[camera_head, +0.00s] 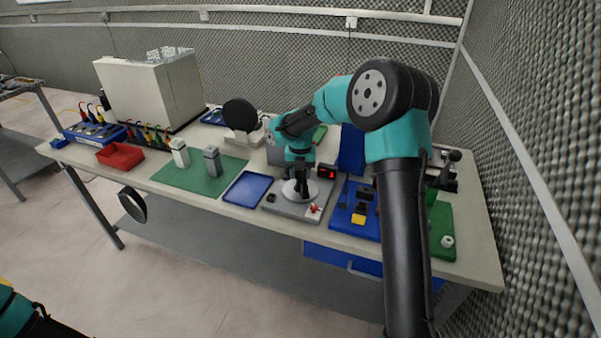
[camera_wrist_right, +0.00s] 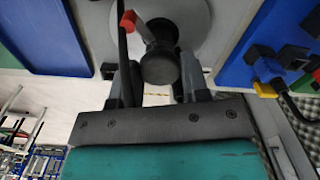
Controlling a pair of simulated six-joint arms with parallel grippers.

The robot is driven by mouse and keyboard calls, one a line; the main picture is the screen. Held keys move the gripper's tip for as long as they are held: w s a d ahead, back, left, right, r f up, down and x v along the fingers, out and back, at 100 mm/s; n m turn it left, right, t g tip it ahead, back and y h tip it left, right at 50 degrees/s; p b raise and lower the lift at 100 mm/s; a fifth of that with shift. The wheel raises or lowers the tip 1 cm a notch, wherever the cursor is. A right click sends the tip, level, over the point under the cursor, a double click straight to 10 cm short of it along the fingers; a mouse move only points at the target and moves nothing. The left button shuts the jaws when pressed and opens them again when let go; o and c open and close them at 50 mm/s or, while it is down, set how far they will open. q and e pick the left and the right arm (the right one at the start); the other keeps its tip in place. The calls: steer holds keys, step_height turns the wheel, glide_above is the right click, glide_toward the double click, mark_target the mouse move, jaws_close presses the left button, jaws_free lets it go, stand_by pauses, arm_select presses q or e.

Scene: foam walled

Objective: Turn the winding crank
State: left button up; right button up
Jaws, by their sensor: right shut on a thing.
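The winder is a grey base (camera_head: 285,208) with a round pale disc (camera_head: 293,195) on top, near the middle of the table in the head view. In the right wrist view the disc (camera_wrist_right: 195,18) is at the top, and the black crank knob (camera_wrist_right: 160,63) stands between the fingers. My right gripper (camera_head: 301,186) reaches down over the disc from above. It is shut on the knob, and the gripper (camera_wrist_right: 158,78) fills the lower wrist view. In the head view the knob is hidden by the gripper. Only a piece of my left arm shows at the lower left.
A blue tray (camera_head: 248,189) lies left of the winder and a blue board (camera_head: 350,222) with black and yellow parts lies right. A small red display (camera_head: 326,172) stands behind it. Grey and white blocks stand on a green mat (camera_head: 195,180). A foam wall bounds the right side.

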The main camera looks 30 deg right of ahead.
mark_target(300, 174)
steer(key=shift+n, duration=2.7)
steer(key=shift+n, duration=0.4)
steer(key=o, duration=0.9)
steer(key=shift+r, duration=0.1)
step_height(300, 174, up, 17)
steer(key=shift+r, duration=0.1)
